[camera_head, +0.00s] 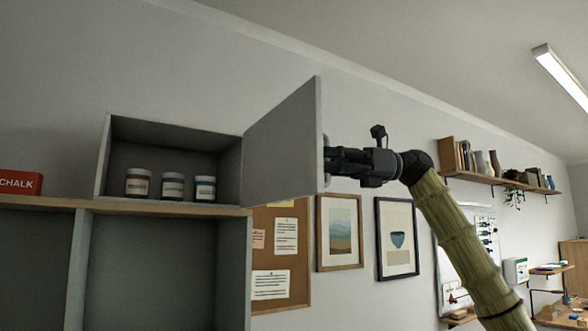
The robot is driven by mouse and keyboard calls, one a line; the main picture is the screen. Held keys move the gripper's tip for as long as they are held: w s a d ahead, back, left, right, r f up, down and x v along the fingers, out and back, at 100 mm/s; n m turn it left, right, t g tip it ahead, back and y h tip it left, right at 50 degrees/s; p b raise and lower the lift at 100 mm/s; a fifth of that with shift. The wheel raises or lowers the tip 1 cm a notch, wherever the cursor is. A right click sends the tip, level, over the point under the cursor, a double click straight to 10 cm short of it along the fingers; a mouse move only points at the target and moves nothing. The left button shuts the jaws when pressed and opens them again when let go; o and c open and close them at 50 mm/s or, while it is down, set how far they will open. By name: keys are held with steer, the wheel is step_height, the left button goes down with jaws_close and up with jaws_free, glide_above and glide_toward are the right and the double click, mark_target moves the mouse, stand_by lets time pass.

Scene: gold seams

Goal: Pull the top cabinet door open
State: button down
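The top cabinet (102,160) stands at the upper left with its grey door (284,145) swung wide open, hinged at the cabinet's right side and sticking out toward me.
A red chalk box (20,183) sits on the wooden shelf top (40,202) left of the cabinet. A corkboard (262,222) and framed pictures (397,237) hang on the wall behind the door. A wall shelf (500,181) with books and vases is at the right.

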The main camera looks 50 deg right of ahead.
steer(key=shift+s+d, duration=0.1)
steer(key=shift+d, duration=0.2)
steer(key=c, duration=1.9)
jaws_free()
steer(key=shift+o, duration=0.4)
steer(key=shift+d, duration=0.1)
steer(key=v, duration=1.3)
steer(key=shift+w+d, duration=0.15)
steer(key=shift+w, duration=0.15)
steer(key=shift+f, duration=0.15)
